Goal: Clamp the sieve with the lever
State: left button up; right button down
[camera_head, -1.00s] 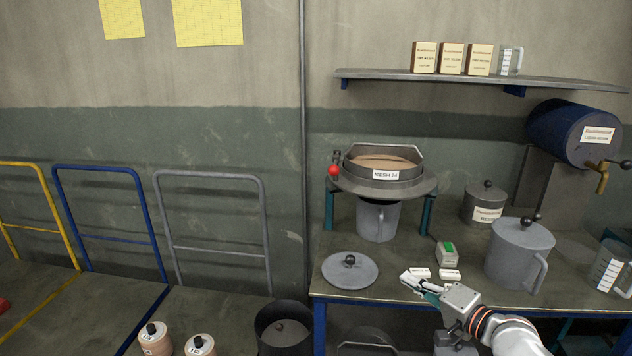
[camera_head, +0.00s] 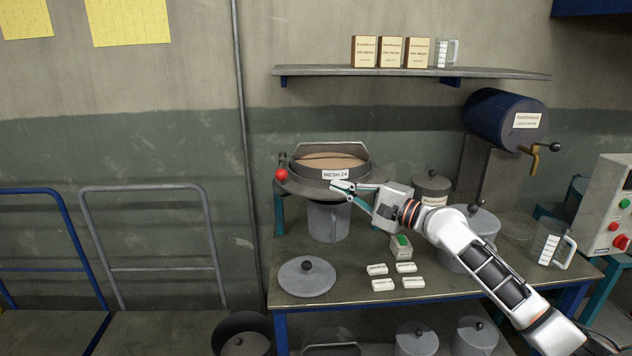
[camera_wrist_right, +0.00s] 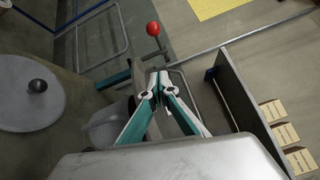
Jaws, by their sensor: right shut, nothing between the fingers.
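The sieve (camera_head: 309,172), labelled MESH 24 and holding brown powder, sits on a round grey stand at the back left of the table. The lever, with a red ball knob (camera_head: 281,174), stands at the stand's left side. The knob also shows in the right wrist view (camera_wrist_right: 153,29), beyond the fingertips. My right gripper (camera_head: 341,187) is shut and empty in front of the sieve's label side, to the right of the lever and apart from its knob. In the right wrist view, the gripper (camera_wrist_right: 159,82) hides most of the sieve. My left gripper is not in view.
A grey jug (camera_head: 328,222) stands under the sieve. A lid (camera_head: 307,277) lies at the table's front left, beside several white blocks (camera_head: 383,285). A green-topped box (camera_head: 401,247) and lidded pots stand to the right. A shelf (camera_head: 420,73) hangs above.

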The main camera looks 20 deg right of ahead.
send_near(282, 165)
jog(key=w, duration=0.1)
jog(key=w+d+f, duration=0.1)
jog(key=w, duration=0.1)
jog(key=shift+w+d+f, duration=0.1)
jog(key=shift+w+d, duration=0.05)
jog(key=shift+w, duration=0.05)
jog(key=a, duration=0.1)
jog(key=a+p, duration=0.1)
jog(key=s+a+p, duration=0.1)
jog(key=shift+a+r, duration=0.3)
jog(key=shift+a, duration=0.05)
jog(key=shift+a, duration=0.1)
